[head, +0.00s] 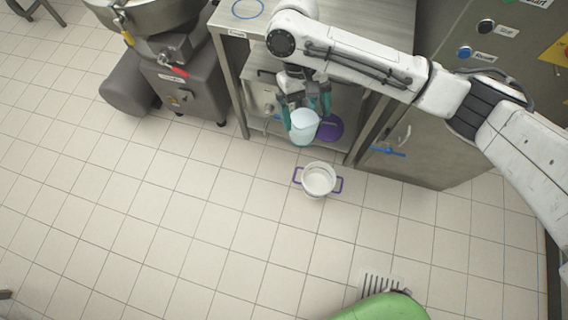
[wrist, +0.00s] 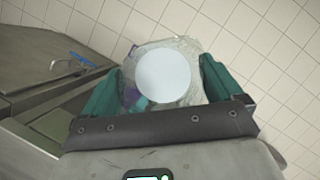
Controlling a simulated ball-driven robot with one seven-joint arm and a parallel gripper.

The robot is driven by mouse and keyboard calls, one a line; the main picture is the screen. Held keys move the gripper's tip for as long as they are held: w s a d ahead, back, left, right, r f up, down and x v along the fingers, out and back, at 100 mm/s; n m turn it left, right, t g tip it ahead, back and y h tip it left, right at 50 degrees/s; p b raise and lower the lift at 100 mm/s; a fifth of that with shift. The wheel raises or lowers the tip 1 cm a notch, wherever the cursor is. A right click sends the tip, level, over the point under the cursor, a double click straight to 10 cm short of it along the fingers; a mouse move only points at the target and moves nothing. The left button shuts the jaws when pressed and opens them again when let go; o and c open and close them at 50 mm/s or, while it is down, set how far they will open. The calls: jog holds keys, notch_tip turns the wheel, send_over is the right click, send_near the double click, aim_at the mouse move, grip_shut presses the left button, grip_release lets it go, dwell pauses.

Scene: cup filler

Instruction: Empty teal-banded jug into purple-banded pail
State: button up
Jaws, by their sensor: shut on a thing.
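The jug (head: 303,128) is clear, with pale blue-white contents and a teal tint near its base. My gripper (head: 305,107) is shut on it with teal fingers, holding it above the floor in front of the steel table. In the wrist view my gripper (wrist: 158,86) has one finger on each side of the jug (wrist: 183,45), and the pale round surface of the contents fills its middle. The jug looks close to upright. The pail (head: 318,181) is white with purple side handles and stands on the floor, below and slightly right of the jug in the head view. Its inside looks pale.
A steel table (head: 238,75) with a lower shelf stands behind the jug. A purple round thing (head: 330,127) shows beside the jug. A steel cabinet (head: 420,150) is right, a mixer (head: 180,80) left. A floor drain (head: 380,285) lies in front. The tiled floor around the pail is clear.

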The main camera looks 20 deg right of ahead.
notch_tip(320, 180, down, 33)
jog(key=b, duration=3.1)
jog(key=w+a+f+n+t+h, duration=0.1)
jog(key=w+a+f+n+h, duration=0.15)
jog(key=w+n, duration=0.3)
jog(key=w+a+f+n+h, duration=0.1)
jog(key=w+a+f+n, duration=0.3)
jog(key=w, duration=0.3)
jog(key=s+d+f+n+t+p, duration=0.1)
jog(key=s+d+f+n+t, duration=0.1)
jog(key=f+n, duration=0.5)
jog(key=s+d+f+n+t+p, duration=0.2)
jog(key=s+f+n+t, duration=0.2)
jog(key=f+n, duration=0.3)
jog(key=shift+s+n, duration=0.45)
jog(key=shift+s, duration=0.3)
jog(key=shift+d, duration=0.1)
